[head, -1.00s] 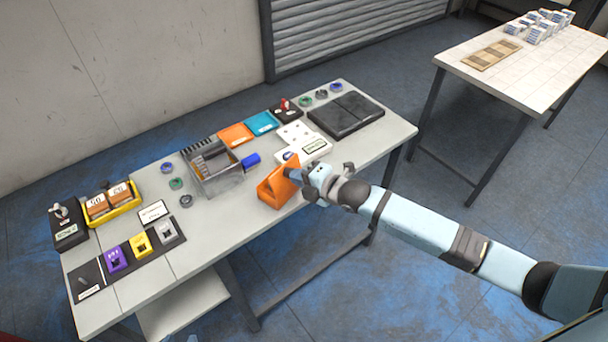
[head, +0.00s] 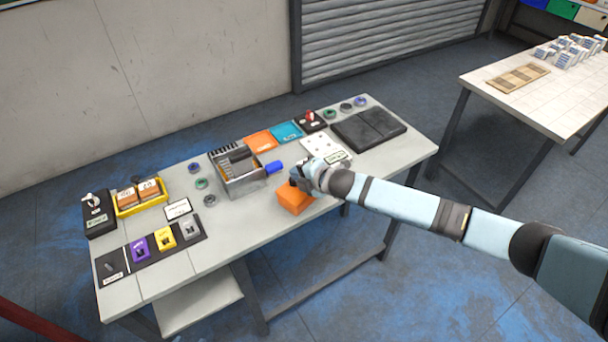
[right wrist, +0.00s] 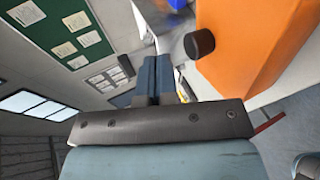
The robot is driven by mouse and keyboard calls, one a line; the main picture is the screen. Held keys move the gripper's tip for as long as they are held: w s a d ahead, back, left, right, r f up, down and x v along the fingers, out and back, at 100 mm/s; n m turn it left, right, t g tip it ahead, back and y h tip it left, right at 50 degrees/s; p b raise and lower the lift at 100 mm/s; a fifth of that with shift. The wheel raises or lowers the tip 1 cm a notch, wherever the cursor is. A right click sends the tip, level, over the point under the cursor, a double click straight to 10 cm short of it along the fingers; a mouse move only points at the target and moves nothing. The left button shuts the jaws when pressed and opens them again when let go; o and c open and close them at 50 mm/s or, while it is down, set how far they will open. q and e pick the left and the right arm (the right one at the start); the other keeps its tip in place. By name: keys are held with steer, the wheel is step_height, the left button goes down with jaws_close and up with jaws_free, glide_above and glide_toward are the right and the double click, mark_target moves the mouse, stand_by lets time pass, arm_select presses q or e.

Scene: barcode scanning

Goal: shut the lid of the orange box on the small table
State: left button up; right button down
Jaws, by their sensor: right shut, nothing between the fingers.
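The orange box (head: 293,199) stands near the front edge of the small table (head: 230,222). Its lid looks lowered, lying about level on top, though my right gripper hides part of it. My right gripper (head: 298,176) is shut and empty at the box's far upper edge. In the right wrist view the closed fingers (right wrist: 156,77) point up the picture beside the orange box (right wrist: 262,42). A dark round knob (right wrist: 199,43) shows at the box's side there. Whether the fingers touch the box I cannot tell. My left gripper is not in view.
A grey metal bin (head: 238,178) and a blue cylinder (head: 273,167) stand behind and left of the box. A black pad (head: 368,129) lies at the far right.

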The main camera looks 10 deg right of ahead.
steer(key=shift+w+a+f+b, duration=0.3)
steer(key=shift+w+a+f, duration=0.35)
steer(key=shift+w+f, duration=0.3)
stand_by(0.3)
step_height(320, 180, up, 4)
steer(key=p, duration=0.4)
steer(key=shift+r, duration=0.2)
step_height(320, 180, up, 9)
steer(key=b, duration=0.1)
steer(key=s+a+f+m+y, duration=0.1)
steer(key=s+a+f+m, duration=0.25)
steer(key=s, duration=0.45)
steer(key=s+a+f+m+y, duration=0.1)
steer(key=s+a+f+m, duration=0.1)
steer(key=s+f+m, duration=0.45)
steer(key=s+d+f+m+h, duration=0.2)
steer(key=s+d+f+m, duration=0.1)
steer(key=s, duration=0.5)
steer(key=s+d+f+m+h, duration=0.2)
steer(key=s+d+f+m, duration=0.1)
steer(key=s+d+m, duration=0.2)
steer(key=s+d+f+m+h, duration=0.2)
steer(key=s+d+f+m, duration=0.2)
steer(key=s+d, duration=0.3)
steer(key=s, duration=0.3)
steer(key=shift+s, duration=0.35)
